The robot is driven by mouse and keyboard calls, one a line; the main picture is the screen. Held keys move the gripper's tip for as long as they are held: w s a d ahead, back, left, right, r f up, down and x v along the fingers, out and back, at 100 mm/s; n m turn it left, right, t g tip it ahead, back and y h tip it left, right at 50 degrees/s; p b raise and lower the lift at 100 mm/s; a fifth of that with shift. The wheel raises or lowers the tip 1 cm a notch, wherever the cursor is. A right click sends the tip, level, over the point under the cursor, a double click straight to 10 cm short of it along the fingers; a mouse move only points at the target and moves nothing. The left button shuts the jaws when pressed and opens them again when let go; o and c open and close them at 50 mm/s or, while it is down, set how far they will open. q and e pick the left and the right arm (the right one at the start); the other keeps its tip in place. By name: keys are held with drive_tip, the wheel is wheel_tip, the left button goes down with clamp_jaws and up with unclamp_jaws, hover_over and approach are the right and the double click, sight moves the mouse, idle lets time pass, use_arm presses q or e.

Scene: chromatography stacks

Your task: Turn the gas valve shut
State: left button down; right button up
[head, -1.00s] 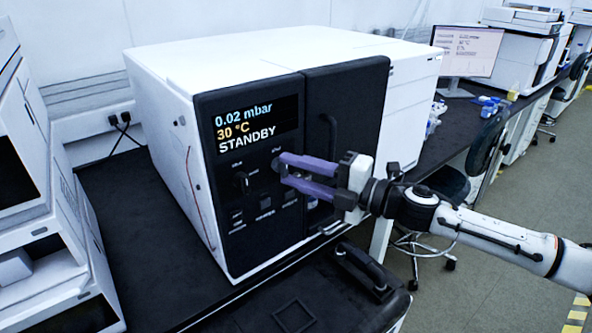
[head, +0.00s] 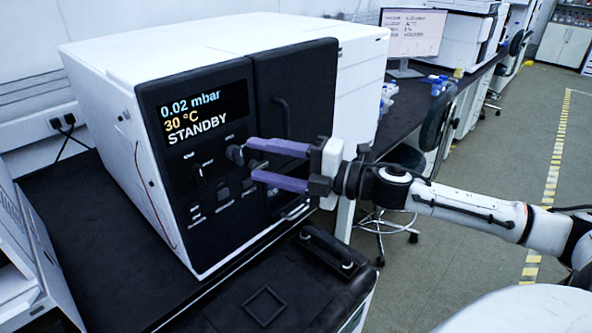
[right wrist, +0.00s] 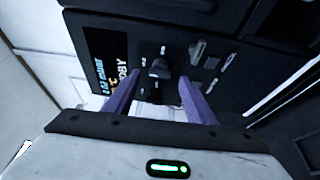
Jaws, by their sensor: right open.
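The white instrument with a black front panel stands on the dark bench. Its display (head: 203,110) reads 0.02 mbar, 30 °C, STANDBY. Below it are two dark knobs: a left one (head: 198,172) and a right one (head: 236,153). Their labels are too small to read, so I cannot tell which is the gas valve. My right gripper (head: 250,161) is open and empty, its purple fingers pointing at the panel close to the right knob. In the right wrist view a knob (right wrist: 158,68) shows between the fingers, with no clear contact. My left gripper is out of view.
The panel's door handle (head: 281,118) stands out just above my right fingers. A dark case with a handle (head: 327,249) lies in front of the instrument. Free dark bench (head: 75,200) lies left of it. A stool (head: 385,225) stands behind my right arm.

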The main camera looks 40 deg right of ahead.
drive_tip(key=v, duration=0.7)
drive_tip(key=shift+p, duration=0.3)
drive_tip(key=shift+d, duration=0.1)
idle(0.3)
